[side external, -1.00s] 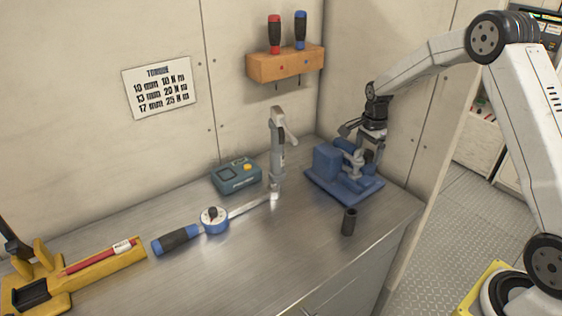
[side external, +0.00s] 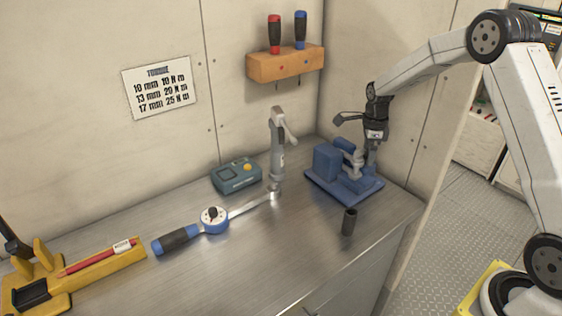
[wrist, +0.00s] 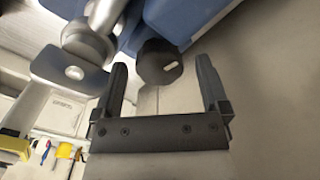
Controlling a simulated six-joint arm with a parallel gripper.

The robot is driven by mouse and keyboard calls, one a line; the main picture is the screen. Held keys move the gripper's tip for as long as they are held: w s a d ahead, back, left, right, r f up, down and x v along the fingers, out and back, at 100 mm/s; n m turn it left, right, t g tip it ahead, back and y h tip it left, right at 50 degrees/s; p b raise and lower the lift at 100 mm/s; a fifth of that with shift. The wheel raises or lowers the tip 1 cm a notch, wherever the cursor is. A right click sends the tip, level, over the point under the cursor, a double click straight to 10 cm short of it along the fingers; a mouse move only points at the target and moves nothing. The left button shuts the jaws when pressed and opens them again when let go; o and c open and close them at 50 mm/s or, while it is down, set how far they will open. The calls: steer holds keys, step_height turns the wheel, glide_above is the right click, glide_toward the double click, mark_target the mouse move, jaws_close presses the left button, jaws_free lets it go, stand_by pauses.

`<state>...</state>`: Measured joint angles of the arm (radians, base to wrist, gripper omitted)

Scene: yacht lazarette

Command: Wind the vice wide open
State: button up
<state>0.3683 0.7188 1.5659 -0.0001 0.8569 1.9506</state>
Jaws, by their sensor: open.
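The blue vice (side external: 327,162) stands on a blue base at the back right of the bench, with a grey metal part in its middle. A dark round knob (wrist: 160,62) with a white mark shows there, seemingly the end of the vice's handle. My gripper (side external: 371,158) is at the right side of the vice. Its two fingers are apart, one on each side of the knob, with gaps visible. In the side view the fingers partly hide the knob, and contact cannot be told.
A dark socket (side external: 349,222) stands in front of the vice. The front bench middle is clear.

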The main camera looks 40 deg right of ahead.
mark_target(367, 152)
step_height(367, 152, up, 8)
steer(key=shift+f, duration=0.1)
steer(key=n, duration=1.2)
steer(key=shift+w+a, duration=0.1)
steer(key=n, duration=0.6)
steer(key=shift+r+n, duration=0.15)
steer(key=shift+n, duration=1.3)
steer(key=shift+r+n, duration=0.1)
steer(key=shift+n, duration=1.35)
